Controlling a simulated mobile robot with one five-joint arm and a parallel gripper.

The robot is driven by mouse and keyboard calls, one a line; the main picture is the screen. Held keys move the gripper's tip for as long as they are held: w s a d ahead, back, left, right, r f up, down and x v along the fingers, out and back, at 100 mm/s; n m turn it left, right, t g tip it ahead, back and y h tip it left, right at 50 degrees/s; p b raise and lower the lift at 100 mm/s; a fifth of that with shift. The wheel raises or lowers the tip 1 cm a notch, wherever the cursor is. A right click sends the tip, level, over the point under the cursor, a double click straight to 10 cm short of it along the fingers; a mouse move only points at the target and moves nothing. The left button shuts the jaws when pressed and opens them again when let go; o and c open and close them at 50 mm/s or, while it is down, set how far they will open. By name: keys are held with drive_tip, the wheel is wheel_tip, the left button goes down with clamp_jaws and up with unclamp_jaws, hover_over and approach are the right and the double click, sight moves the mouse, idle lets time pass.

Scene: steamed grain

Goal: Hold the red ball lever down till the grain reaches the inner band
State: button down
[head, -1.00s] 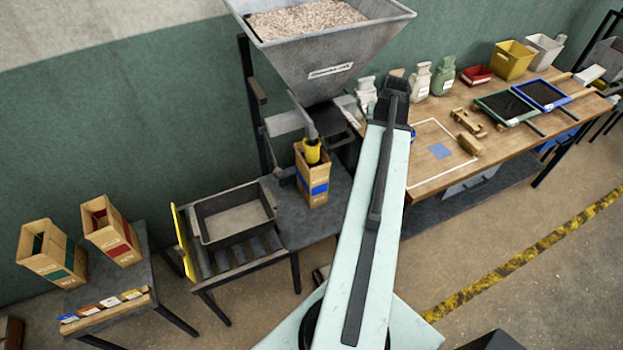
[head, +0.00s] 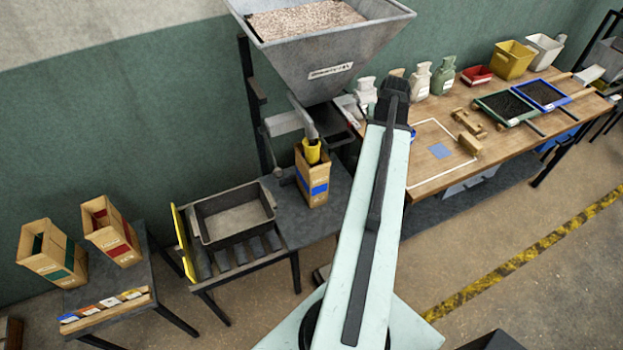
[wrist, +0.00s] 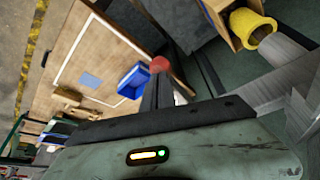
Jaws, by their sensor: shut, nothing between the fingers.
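The red ball (wrist: 160,64) of the lever shows in the wrist view right at the tips of my gripper (wrist: 158,78). I cannot tell whether the fingers touch it, and its rod is not clear. In the head view my gripper (head: 396,88) is dark and upright-looking, right of the hopper, and the ball does not show there. The fingers are shut and empty. The grey hopper (head: 325,75) holds pale grain (head: 305,18). A carton with a blue band (head: 313,182) stands under the yellow spout (head: 312,151). The grain level and inner band inside it are hidden.
A grey tray (head: 270,205) sits on a roller stand left of the carton. Two more cartons, green-banded (head: 50,255) and red-banded (head: 112,230), stand on a left table. A wooden bench (head: 440,165) with jars, bins and sieves is at right. A blue bin (wrist: 134,80) shows near the ball.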

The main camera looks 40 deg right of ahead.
idle(0.4)
wheel_tip(320, 180, up, 9)
drive_tip(key=p, duration=0.9)
